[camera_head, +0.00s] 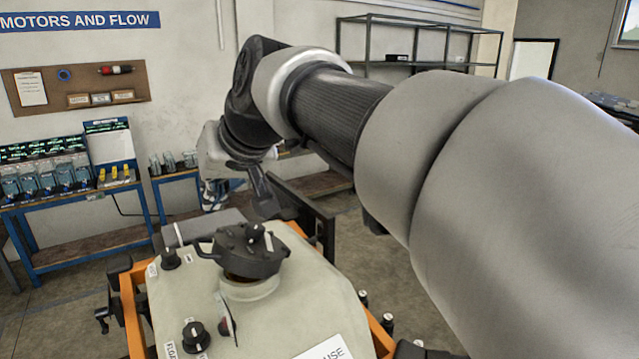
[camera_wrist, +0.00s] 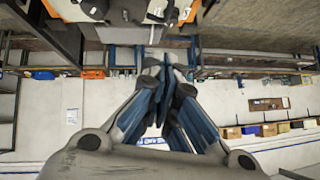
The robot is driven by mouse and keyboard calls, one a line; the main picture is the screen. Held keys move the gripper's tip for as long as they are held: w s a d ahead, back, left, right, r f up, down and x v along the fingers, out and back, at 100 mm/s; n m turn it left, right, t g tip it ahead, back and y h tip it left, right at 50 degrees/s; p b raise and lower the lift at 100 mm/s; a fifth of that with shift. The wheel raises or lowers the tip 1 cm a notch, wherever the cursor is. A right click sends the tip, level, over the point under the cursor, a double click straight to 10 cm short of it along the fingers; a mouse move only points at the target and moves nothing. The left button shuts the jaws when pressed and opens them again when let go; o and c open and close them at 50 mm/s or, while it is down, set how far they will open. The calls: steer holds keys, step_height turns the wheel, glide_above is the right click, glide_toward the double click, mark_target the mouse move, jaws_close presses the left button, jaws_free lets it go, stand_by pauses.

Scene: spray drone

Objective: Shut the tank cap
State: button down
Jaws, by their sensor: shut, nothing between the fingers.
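The beige tank (camera_head: 185,285) stands in front of me, with its round filler neck (camera_head: 249,288) on top. The black tank cap (camera_head: 245,252) lies over the neck, slightly tilted, with a dark reddish gap under its front edge. I cannot tell whether it is latched. My gripper (camera_head: 275,208) is just behind and above the cap, pointing down, and looks apart from it. In the wrist view my gripper's fingers (camera_wrist: 168,72) are together with nothing between them. Part of the tank's beige body (camera_wrist: 72,8) shows at the top edge there; the cap is not clear.
An orange frame (camera_head: 133,305) surrounds the tank. Black knobs (camera_head: 195,335) and a small red-and-black lever (camera_head: 227,318) stand up near the neck. A blue workbench (camera_head: 85,225) is at the back left, and a metal shelf (camera_head: 420,65) stands behind. Floor between is open.

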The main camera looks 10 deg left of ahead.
steer(key=w+a+f, duration=0.3)
steer(key=a+f, duration=0.2)
steer(key=f, duration=0.4)
steer(key=shift+a+f, duration=0.15)
steer(key=a+f+b, duration=0.1)
steer(key=f+b, duration=0.1)
steer(key=s+f+b, duration=0.1)
steer(key=f, duration=0.2)
steer(key=s+a+f+b, duration=0.1)
steer(key=f+b, duration=0.1)
steer(key=f, duration=0.1)
steer(key=shift+s+a+b, duration=0.15)
steer(key=shift+a+b, duration=0.15)
steer(key=shift+b, duration=0.05)
steer(key=shift+r, duration=0.25)
